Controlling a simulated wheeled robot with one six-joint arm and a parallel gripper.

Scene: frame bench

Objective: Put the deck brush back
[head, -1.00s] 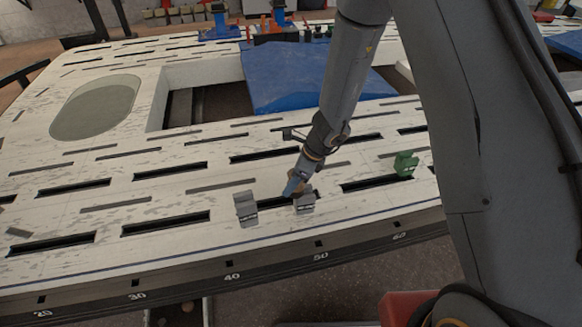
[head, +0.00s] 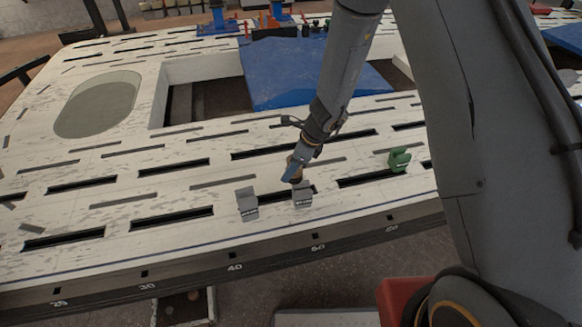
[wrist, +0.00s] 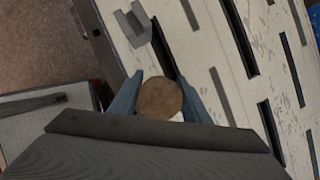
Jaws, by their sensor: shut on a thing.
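My gripper (head: 292,173) is shut on a brown round piece, which I take for the deck brush (head: 289,179). In the wrist view its round brown end (wrist: 160,98) sits between the two blue-grey fingertips. Most of the brush is hidden, and I cannot make out a brush head or bristles. Two grey brackets stand on the slotted bench top near its front edge. The right bracket (head: 302,197) is just below and right of my gripper. The left bracket (head: 247,205) is empty. In the wrist view an open grey U-shaped bracket (wrist: 133,26) lies beyond the fingers.
The pale slotted bench (head: 110,209) has a numbered front edge. A blue sheet (head: 290,77) lies across the rectangular opening behind. Free bench surface lies to the left.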

